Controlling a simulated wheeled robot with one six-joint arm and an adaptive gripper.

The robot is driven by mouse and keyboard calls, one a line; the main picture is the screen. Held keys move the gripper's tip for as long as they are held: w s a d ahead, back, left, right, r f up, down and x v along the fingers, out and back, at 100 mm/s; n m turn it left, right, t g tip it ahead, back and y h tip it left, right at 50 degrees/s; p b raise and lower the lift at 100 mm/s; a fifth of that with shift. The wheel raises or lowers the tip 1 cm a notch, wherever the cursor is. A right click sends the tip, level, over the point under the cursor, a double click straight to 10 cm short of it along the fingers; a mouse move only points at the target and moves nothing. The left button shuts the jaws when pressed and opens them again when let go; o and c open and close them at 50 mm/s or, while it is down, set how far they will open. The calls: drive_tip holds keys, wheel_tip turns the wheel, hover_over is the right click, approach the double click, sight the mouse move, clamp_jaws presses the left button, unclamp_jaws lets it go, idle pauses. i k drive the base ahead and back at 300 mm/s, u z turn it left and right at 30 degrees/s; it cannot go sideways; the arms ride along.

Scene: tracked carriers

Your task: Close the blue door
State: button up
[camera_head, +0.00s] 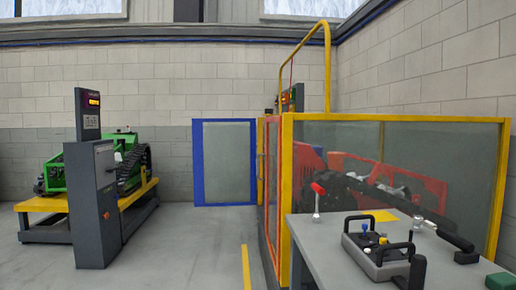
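The blue door (197,163) is a blue-framed panel with a pale grey translucent pane. It stands upright on the floor, left of the yellow-framed enclosure (287,190). It faces me almost flat on and sticks out to the left from near the enclosure's left side, so it looks swung open. Its right edge meets or nearly meets the enclosure's frame; the hinge is too small to make out. No handle can be made out on it. My gripper is not in view.
A grey bench (335,262) with a black-handled box (378,250) and a red-knobbed lever (317,200) stands at front right. A dark kiosk (92,200) and a green tracked machine (130,160) on a yellow platform stand left. Grey floor (195,245) between them is clear.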

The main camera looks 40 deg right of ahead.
sight(198, 144)
drive_tip(key=i, duration=2.05)
drive_tip(key=u, duration=2.6)
drive_tip(key=k, duration=0.75)
drive_tip(key=z, duration=1.2)
drive_tip(key=k, duration=0.2)
drive_tip(key=z, duration=3.2)
